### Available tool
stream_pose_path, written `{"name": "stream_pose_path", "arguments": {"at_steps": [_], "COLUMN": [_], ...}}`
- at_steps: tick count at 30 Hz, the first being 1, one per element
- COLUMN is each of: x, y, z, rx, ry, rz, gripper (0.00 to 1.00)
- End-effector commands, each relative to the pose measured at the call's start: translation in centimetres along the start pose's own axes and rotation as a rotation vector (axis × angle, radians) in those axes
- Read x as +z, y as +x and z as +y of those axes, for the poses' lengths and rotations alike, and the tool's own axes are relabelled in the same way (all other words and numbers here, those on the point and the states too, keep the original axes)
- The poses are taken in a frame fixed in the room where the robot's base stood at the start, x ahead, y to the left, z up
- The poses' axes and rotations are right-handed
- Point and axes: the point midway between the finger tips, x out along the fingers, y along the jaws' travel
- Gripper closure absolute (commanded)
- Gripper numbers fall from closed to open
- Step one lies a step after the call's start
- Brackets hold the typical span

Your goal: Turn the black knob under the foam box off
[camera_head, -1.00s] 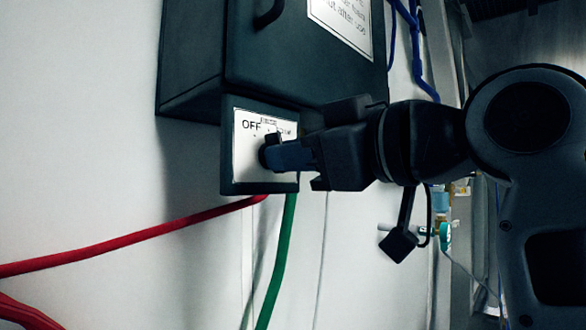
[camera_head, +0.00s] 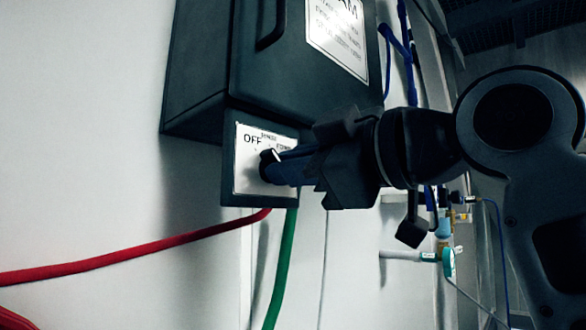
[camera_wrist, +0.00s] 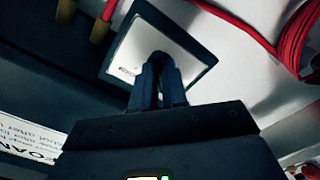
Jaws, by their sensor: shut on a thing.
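The black knob (camera_head: 267,157) sits on a light plate (camera_head: 248,178) under the dark foam box (camera_head: 270,75) on the wall. The plate carries the word OFF at its upper left. My gripper (camera_head: 272,166) is shut on the knob, coming from the right. In the wrist view, the fingers of my gripper (camera_wrist: 158,82) close around the knob (camera_wrist: 159,58) in front of the plate (camera_wrist: 135,48). The fingers hide much of the knob, and its exact pointing is hard to tell.
A red hose (camera_head: 140,247) and a green hose (camera_head: 282,265) run below the plate. Blue lines (camera_head: 407,50) run right of the box. The wall at left is clear.

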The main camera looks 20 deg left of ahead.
Motion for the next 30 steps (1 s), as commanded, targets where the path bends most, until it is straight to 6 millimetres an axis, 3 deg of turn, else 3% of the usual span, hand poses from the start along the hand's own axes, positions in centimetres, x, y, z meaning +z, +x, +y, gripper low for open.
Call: {"name": "stream_pose_path", "arguments": {"at_steps": [7,8,15,23,30], "x": [-0.1,-0.1,-0.1,0.0,0.1], "y": [0.0,0.0,0.0,-0.2,-3.1], "z": [0.0,0.0,0.0,0.0,-0.1], "rx": [0.0,0.0,0.0,0.0,0.003], "ry": [-0.001,-0.001,0.0,0.001,-0.001], "rz": [0.003,0.003,0.001,0.001,0.0], "gripper": [1.0,0.84,0.62,0.62,0.62]}}
